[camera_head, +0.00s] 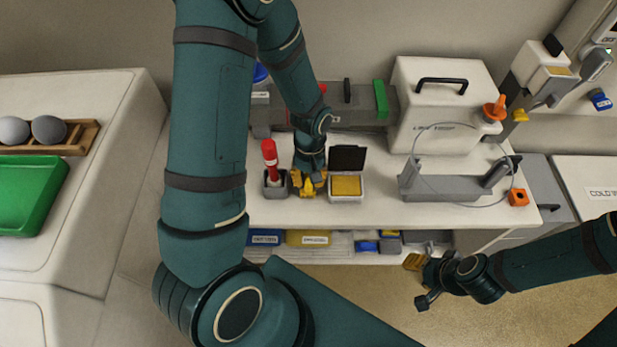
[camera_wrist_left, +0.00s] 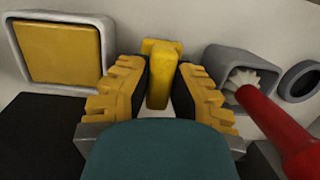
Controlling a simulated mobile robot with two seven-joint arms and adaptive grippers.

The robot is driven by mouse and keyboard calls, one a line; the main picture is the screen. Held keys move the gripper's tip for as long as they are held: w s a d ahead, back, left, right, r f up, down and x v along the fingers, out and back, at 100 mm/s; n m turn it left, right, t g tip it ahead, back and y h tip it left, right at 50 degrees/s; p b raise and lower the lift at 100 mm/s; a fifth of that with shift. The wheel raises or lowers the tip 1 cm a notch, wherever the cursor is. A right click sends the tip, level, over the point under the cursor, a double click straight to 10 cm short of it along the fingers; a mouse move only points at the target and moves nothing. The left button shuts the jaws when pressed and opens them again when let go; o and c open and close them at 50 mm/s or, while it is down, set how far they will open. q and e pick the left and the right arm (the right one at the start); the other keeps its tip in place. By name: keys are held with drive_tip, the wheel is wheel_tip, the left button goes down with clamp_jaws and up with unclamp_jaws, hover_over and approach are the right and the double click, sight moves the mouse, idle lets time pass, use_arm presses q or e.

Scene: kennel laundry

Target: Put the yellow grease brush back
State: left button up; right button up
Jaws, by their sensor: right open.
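My left gripper (camera_head: 309,186) points down at the worktop (camera_head: 390,205), between a grey holder with a red-handled brush and an open box. In the left wrist view, a yellow upright piece with a wider top, seemingly the yellow grease brush (camera_wrist_left: 160,76), stands between the two yellow fingers of that gripper (camera_wrist_left: 160,92). The dark pads are close on both sides of it; whether they press on it I cannot tell. My right gripper (camera_head: 415,264) is open and empty, low at the right, over the floor in front of the worktop.
The red-handled brush (camera_head: 270,158) stands in its grey holder (camera_head: 275,191). The open box (camera_head: 346,199) has a yellow pad and black lid. A white case (camera_head: 445,105), a grey stand (camera_head: 445,188) with a wire loop and an orange block (camera_head: 518,198) stand to the right.

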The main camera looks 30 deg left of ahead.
use_arm(q)
drive_tip(key=o, duration=0.3)
drive_tip(key=shift+r, duration=0.15)
wheel_tip(320, 180, up, 12)
drive_tip(key=w, duration=0.2)
drive_tip(key=shift+a+f, duration=0.2)
drive_tip(key=shift+a, duration=0.2)
drive_tip(key=shift+s, duration=0.1)
